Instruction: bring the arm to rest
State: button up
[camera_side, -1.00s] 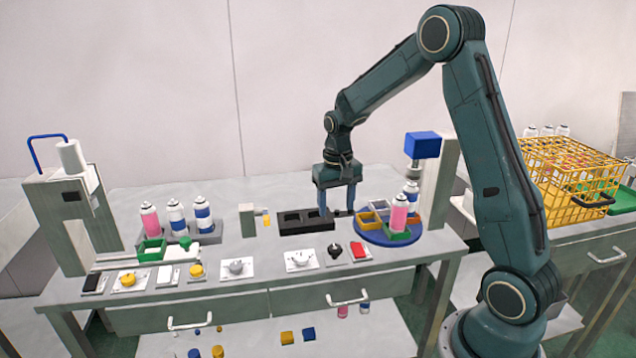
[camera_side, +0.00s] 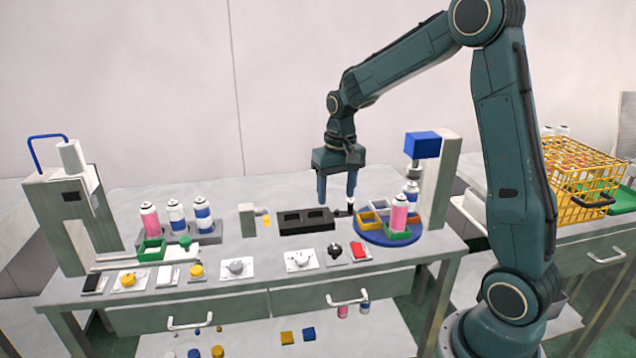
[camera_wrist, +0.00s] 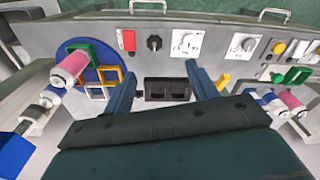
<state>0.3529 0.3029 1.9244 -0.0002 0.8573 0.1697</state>
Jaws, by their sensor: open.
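My gripper (camera_side: 338,188) hangs pointing down above the bench (camera_side: 270,185), with its fingers apart and nothing between them. In the side view it is over the right end of the black two-pocket block (camera_side: 305,221), left of the round blue turntable (camera_side: 388,238). In the wrist view my gripper (camera_wrist: 160,90) has its two blue fingers spread on either side of the black block (camera_wrist: 166,90), whose pockets look empty. The fingertips look close above the block and turntable edge; the exact gap cannot be told.
The turntable carries coloured square holders and a pink can (camera_side: 399,213). A column with a blue head (camera_side: 423,145) stands behind it. Several cans stand in a grey rack (camera_side: 208,233) at left, near a press (camera_side: 75,205). A yellow crate (camera_side: 580,180) sits at right.

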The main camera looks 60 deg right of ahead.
jog(key=s+a+r+n+t, duration=0.3)
jog(key=s+a+r, duration=0.6)
jog(key=r, duration=0.1)
jog(key=s+a+r+n+t, duration=0.1)
jog(key=s+a, duration=0.4)
jog(key=s, duration=0.7)
jog(key=shift+a+n+t, duration=0.15)
jog(key=shift+n+t, duration=0.35)
jog(key=shift+n, duration=0.5)
